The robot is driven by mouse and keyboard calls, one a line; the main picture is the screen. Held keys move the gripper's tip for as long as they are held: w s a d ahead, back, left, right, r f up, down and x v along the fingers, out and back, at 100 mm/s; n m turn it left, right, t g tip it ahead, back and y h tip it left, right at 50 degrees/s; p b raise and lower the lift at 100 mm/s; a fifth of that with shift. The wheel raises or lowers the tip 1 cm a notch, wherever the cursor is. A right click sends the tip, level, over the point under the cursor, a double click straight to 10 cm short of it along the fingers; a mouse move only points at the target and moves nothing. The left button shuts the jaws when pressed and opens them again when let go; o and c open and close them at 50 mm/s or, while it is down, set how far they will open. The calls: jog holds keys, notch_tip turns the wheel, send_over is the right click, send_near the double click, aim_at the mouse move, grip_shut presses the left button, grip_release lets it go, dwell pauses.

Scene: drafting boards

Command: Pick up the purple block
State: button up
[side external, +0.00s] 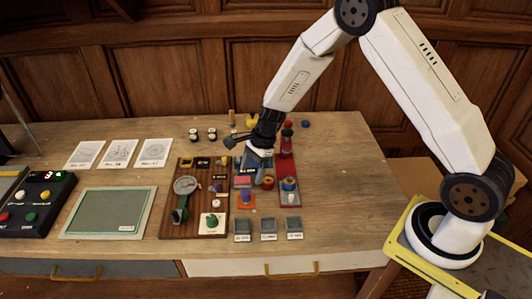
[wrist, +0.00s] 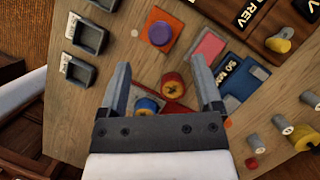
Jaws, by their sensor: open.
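A purple block (side external: 245,196) with a rounded top sits on a small orange-red square pad (side external: 239,205) in front of my arm's end. In the wrist view the purple block (wrist: 161,32) shows on the orange pad (wrist: 178,55), beyond my fingertips and near the top. My gripper (wrist: 161,75) is open and empty, with its two fingers spread apart. In the side view my gripper (side external: 250,142) hangs above the boards, behind the purple block; its fingertips are hard to make out there.
A red-topped spool (wrist: 173,82) and a blue-topped one (wrist: 147,106) lie near my fingers. Several grey trays (side external: 268,236) line the front. A wooden instrument board (side external: 177,222) stands left.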

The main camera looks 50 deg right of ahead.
aim_at(246, 191)
jog(key=shift+x, duration=1.3)
jog(key=shift+f, duration=0.1)
jog(key=shift+x, duration=2.5)
jog(key=shift+s+d, duration=0.1)
jog(key=shift+d, duration=0.1)
jog(key=shift+c, duration=0.2)
grip_shut()
